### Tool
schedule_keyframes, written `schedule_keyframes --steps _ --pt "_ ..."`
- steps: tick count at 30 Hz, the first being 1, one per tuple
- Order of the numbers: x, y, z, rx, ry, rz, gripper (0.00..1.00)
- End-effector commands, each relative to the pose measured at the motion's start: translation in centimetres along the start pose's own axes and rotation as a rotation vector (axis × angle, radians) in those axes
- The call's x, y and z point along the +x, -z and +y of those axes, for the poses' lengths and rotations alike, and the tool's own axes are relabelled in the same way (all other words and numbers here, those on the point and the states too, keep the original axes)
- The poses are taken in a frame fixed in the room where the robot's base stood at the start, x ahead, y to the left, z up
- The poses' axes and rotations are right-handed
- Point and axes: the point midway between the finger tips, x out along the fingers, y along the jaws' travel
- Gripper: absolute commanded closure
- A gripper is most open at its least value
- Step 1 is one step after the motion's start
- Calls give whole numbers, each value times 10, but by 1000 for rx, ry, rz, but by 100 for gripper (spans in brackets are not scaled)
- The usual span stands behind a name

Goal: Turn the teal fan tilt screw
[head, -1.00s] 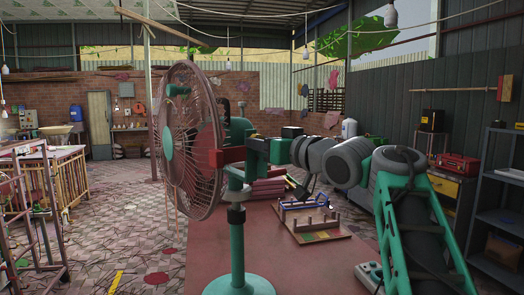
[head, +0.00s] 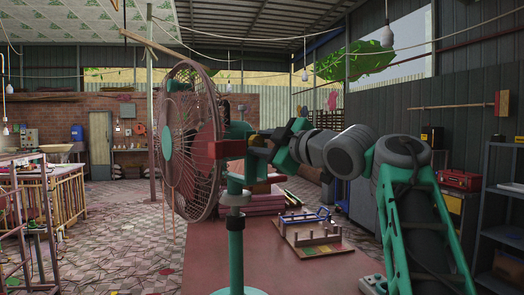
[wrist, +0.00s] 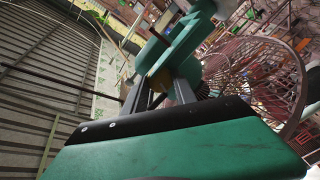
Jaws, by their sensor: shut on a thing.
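The teal fan stands on a teal pole (head: 237,255) in front of me, with a reddish wire cage (head: 192,150) facing left. My gripper (head: 256,150) reaches from the right to the fan's neck, beside a dark red part (head: 228,148). In the wrist view my two grey fingers (wrist: 161,88) are shut on a small part at the teal fan neck (wrist: 180,45). A dull yellowish bit (wrist: 158,80) shows between the fingers. The tilt screw is mostly hidden by the fingers, and its thread cannot be seen.
The reddish table (head: 215,275) under the fan holds a small wooden rack (head: 310,230) and a pink stack (head: 265,203) behind the pole. Grey shelves (head: 500,215) stand at the right. Tiled floor (head: 110,240) is open at the left.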

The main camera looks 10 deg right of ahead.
Motion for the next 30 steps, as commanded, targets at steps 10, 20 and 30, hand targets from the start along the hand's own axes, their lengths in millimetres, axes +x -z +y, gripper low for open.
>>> schedule_keyframes --steps 10,20,30 --pt "0 -1 -1 -288 0 0 100" --pt "0 0 -1 -445 0 0 100" --pt "0 0 0 -481 1 1 100"
